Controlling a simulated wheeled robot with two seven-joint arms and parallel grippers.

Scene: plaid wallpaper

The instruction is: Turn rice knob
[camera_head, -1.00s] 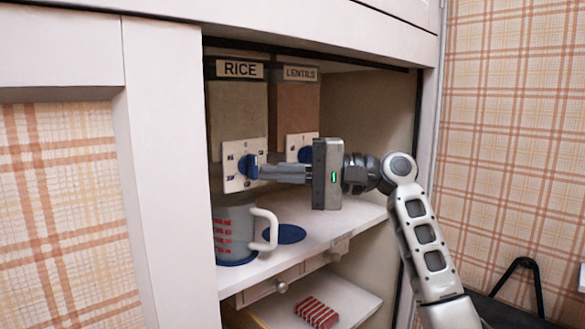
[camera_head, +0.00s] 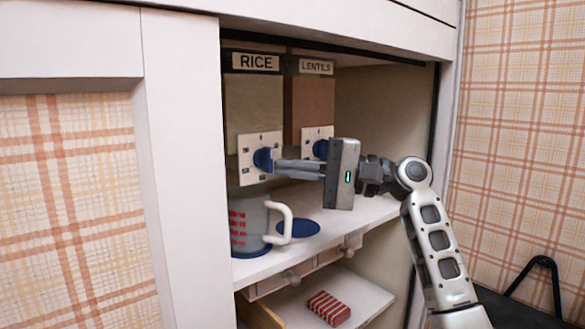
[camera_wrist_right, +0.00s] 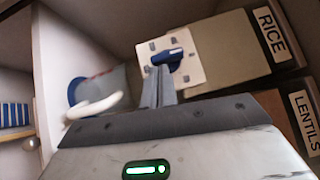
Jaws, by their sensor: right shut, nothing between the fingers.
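The rice dispenser (camera_head: 253,98) with its RICE label stands in the cabinet. Its blue rice knob (camera_head: 263,159) sits on a white dial plate (camera_head: 247,146). My right gripper (camera_head: 277,165) is shut, its fingertips pointing at the knob, at or very near its side; I cannot tell whether they touch. In the right wrist view the blue knob (camera_wrist_right: 168,60) lies just beyond the closed fingertips (camera_wrist_right: 158,72), with its pointer slanting across the white plate. The grey measuring cup (camera_head: 246,225) with red marks stands below the rice dispenser. My left gripper is not in view.
The lentils dispenser (camera_head: 309,105) with its own blue knob (camera_head: 321,149) stands right of the rice one. A blue disc (camera_head: 298,228) lies on the shelf (camera_head: 358,217) beside the cup. A red striped item (camera_head: 329,308) lies lower. The cabinet's left panel (camera_head: 185,170) borders the opening.

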